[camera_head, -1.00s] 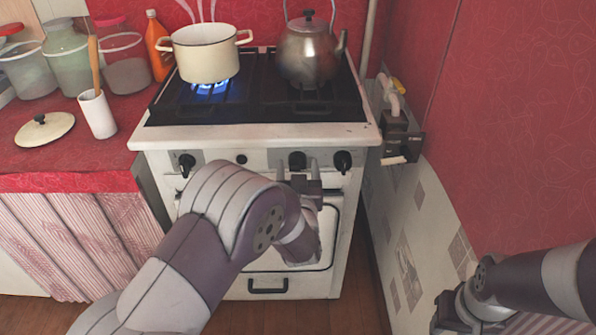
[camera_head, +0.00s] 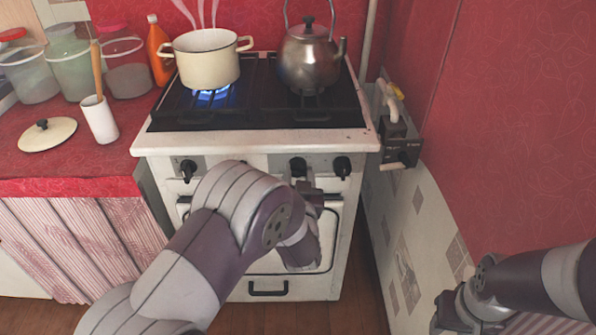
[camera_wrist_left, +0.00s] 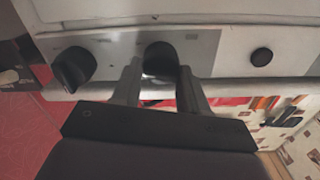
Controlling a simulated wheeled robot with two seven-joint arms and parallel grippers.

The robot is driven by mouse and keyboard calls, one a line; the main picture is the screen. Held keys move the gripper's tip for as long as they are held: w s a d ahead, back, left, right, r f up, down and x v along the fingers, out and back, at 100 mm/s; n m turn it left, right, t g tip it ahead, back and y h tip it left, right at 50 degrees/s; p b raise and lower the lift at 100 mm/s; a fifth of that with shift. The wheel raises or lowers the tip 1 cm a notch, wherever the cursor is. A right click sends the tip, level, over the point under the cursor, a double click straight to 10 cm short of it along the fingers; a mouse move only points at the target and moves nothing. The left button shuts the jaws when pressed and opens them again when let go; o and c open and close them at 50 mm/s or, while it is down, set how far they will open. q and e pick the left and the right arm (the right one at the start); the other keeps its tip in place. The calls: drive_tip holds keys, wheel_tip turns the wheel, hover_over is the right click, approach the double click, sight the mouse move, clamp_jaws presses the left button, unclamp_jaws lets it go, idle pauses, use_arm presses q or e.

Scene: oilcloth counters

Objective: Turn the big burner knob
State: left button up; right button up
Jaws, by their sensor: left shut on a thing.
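The white stove (camera_head: 256,143) has a front panel with three black knobs and a small round black button (camera_head: 241,160). My left gripper (camera_wrist_left: 159,74) is shut on the middle knob (camera_wrist_left: 160,58), one finger on each side of it. In the head view this knob (camera_head: 297,167) shows just above my gripper, whose fingers are partly hidden. The right knob (camera_head: 343,166) is free; it also shows at the left in the wrist view (camera_wrist_left: 73,68). The left knob (camera_head: 188,170) is free. My right gripper (camera_head: 456,308) is low at the right, away from the stove, its fingers unclear.
A cream pot (camera_head: 207,60) steams over a blue flame on the left burner. A metal kettle (camera_head: 310,60) stands on the right burner. The wall and gas pipe fitting (camera_head: 400,150) are close on the right.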

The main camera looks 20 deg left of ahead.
use_arm(q)
drive_tip(key=m+p, duration=0.2)
drive_tip(key=m, duration=0.2)
drive_tip(key=shift+r+p, duration=0.1)
drive_tip(key=shift+p, duration=0.2)
drive_tip(key=shift+d+m+p, duration=0.1)
drive_tip(key=shift+m+p, duration=0.5)
drive_tip(key=shift+m, duration=0.6)
drive_tip(key=o, duration=1)
drive_tip(key=p+v, duration=0.1)
drive_tip(key=v, duration=1.1)
drive_tip(key=shift+s+d+p, duration=0.1)
drive_tip(key=shift+s+p, duration=0.2)
drive_tip(key=shift+s, duration=0.05)
